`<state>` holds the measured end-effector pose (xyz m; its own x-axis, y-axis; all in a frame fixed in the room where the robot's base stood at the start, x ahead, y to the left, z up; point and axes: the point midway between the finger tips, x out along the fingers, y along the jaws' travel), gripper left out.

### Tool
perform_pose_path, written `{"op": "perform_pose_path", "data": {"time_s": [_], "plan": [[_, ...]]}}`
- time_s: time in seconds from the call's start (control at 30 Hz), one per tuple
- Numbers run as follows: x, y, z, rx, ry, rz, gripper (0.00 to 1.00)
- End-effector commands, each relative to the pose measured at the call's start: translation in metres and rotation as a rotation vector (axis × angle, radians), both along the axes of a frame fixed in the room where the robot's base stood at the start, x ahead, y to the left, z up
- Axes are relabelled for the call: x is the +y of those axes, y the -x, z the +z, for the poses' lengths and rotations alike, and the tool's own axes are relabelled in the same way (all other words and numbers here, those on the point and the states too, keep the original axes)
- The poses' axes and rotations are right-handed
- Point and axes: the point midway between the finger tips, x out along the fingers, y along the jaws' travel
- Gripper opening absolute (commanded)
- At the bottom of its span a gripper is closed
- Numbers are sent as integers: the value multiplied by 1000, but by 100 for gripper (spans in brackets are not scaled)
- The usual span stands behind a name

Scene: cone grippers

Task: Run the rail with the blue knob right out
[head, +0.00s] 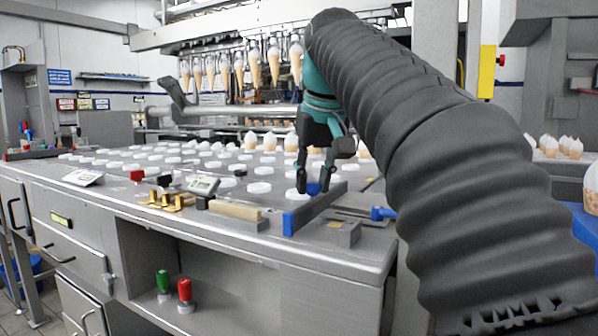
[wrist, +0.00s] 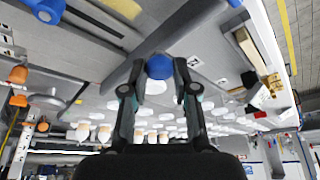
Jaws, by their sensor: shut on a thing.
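The rail (head: 318,206) is a long grey bar lying on the machine's steel top, with a blue cap at its near end. A round blue knob (head: 313,188) stands at the rail in the head view. My gripper (head: 313,184) reaches down from above with its fingers on either side of the knob. In the wrist view the knob (wrist: 160,66) sits between the two fingertips (wrist: 160,75), and the grey rail (wrist: 205,28) runs diagonally past it. My gripper is shut on the knob. The fingers partly hide the knob in the head view.
Another blue knob (head: 381,213) lies right of the rail by a grey block (head: 343,234). White discs (head: 210,164) cover the top behind. Cones (head: 254,68) hang farther back.

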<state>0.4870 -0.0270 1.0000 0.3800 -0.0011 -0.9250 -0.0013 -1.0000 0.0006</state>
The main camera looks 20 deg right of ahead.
Motion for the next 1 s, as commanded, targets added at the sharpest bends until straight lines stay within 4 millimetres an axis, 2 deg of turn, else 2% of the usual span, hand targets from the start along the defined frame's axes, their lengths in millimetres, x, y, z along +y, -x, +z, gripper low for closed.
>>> {"op": "perform_pose_path", "data": {"time_s": [0.13,0.47,0.5,0.57,0.87,1.0], "plan": [[-11,11,1,-4,-1,0,0],[-12,13,0,-4,-1,2,0],[-12,13,0,-4,-1,2,38],[-12,13,0,-4,-1,2,52],[-12,13,1,-4,-1,2,52],[-12,15,8,-6,-1,0,52]]}}
